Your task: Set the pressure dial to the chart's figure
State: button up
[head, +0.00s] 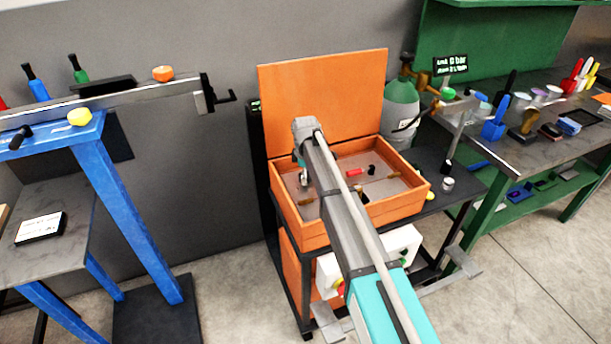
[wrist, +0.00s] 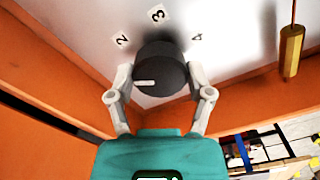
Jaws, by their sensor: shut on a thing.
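The black round dial (wrist: 160,68) shows in the wrist view, on a pale panel with the figures 2, 3 and 4 around its upper side. Its white pointer mark lies on the left of its face, pointing left, below the 2. My gripper (wrist: 158,85) is shut on the dial, one finger on each side. In the head view my gripper (head: 302,172) reaches into the open orange box (head: 303,240), and my arm hides the dial. A small dark display (head: 451,64) at the upper right reads 0 bar; its lower line is too small to read. I cannot make out a chart.
The orange lid (head: 322,98) stands upright behind the box. Orange walls are close around my gripper, and a brass-coloured hanging piece (wrist: 291,50) is at the right. A green-topped cylinder (head: 402,100) stands behind. A blue-framed bench (head: 110,170) is left, a green workbench (head: 545,150) right.

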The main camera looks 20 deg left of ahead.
jog(key=n, duration=0.5)
jog(key=shift+n, duration=0.4)
jog(key=o, duration=1.1)
jog(key=shift+o, duration=0.2)
jog(key=shift+m, duration=0.5)
